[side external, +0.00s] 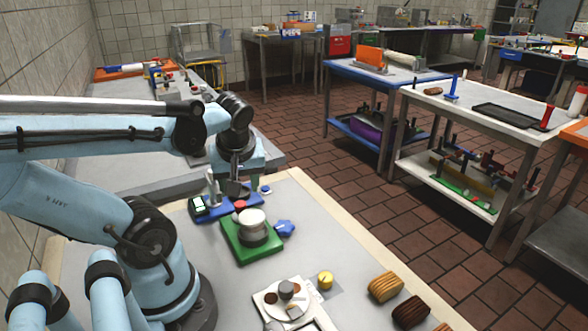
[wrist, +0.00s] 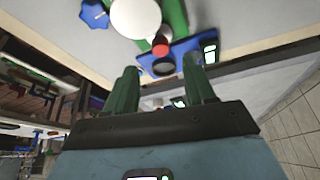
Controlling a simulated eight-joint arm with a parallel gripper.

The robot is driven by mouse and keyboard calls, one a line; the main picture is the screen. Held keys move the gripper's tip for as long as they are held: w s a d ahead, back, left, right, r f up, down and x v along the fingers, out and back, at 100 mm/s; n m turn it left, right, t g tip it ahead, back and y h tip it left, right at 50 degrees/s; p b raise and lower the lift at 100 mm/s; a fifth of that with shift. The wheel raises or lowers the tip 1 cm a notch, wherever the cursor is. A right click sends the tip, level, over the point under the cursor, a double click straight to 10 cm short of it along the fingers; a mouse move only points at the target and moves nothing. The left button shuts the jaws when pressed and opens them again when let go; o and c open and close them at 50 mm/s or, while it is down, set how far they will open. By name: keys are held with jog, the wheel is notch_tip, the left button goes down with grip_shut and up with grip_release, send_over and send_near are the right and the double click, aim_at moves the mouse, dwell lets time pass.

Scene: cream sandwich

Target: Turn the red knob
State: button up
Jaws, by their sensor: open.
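The red knob (side external: 240,204) is small and round, at the edge of a blue base (side external: 222,212) on the table. In the wrist view the red knob (wrist: 160,46) shows between the white round container and a dark round part (wrist: 163,66) of the blue base (wrist: 183,51). My gripper (side external: 234,188) is above the blue base, close to the knob. In the wrist view my gripper (wrist: 160,64) has its two green fingers spread wide, with nothing between them held. The red knob lies just beyond the fingertips; the exact height gap cannot be told.
A green base (side external: 241,249) with a white-topped container (side external: 252,220) stands beside the knob. A blue star-shaped knob (side external: 285,228) is on its right. A yellow piece (side external: 325,280), a white tray (side external: 310,314) and brown cookies (side external: 386,287) lie nearer the front.

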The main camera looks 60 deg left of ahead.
aim_at(241, 205)
jog(key=shift+x, duration=3.9)
jog(key=shift+c, duration=0.3)
grip_shut()
